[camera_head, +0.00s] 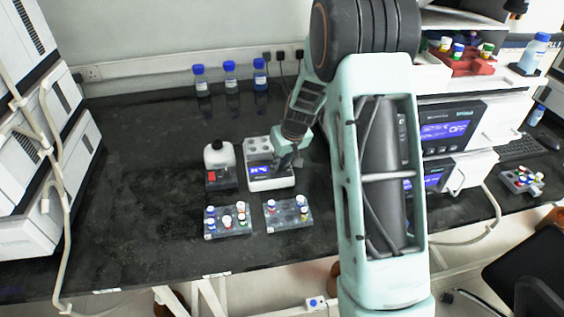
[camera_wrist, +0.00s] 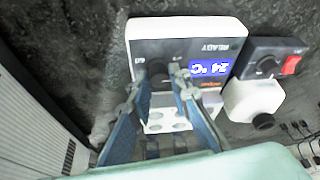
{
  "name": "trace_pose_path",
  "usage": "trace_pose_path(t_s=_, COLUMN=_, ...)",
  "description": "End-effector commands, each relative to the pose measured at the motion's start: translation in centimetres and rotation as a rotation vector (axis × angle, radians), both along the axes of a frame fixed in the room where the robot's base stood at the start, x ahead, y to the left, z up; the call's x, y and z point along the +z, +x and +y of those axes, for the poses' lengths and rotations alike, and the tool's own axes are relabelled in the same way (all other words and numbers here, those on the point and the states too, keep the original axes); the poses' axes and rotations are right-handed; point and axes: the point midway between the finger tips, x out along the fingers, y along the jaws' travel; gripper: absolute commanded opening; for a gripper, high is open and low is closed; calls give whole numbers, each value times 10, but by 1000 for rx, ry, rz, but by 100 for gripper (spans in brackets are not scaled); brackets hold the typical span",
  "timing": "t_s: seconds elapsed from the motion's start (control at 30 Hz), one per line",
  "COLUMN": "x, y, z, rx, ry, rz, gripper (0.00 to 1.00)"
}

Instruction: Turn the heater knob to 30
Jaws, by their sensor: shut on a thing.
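The heater (camera_head: 270,184) is a white block on the dark bench, with round holes in its top and a blue display. In the wrist view the heater (camera_wrist: 190,28) appears upside down, its display (camera_wrist: 209,69) reading 24 °C beside the word READY. The dark heater knob (camera_wrist: 158,75) sits beside the display, between my two fingertips. My gripper (camera_wrist: 160,70) is shut on the knob. In the head view my gripper (camera_head: 291,160) comes down on the right front of the heater and hides the knob.
A dark device with a red switch and white top (camera_head: 219,160) stands close left of the heater. Two racks of capped vials (camera_head: 228,222) (camera_head: 288,214) lie in front. Several blue-capped bottles (camera_head: 230,75) stand behind. The bench at left is clear.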

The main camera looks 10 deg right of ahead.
Motion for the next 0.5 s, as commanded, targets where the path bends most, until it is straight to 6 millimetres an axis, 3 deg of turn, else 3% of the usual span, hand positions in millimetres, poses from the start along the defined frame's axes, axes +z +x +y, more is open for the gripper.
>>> trace_pose_path(t_s=0.5, x=3, y=-1, z=4, rx=-397, ry=-2, rz=2, gripper=0)
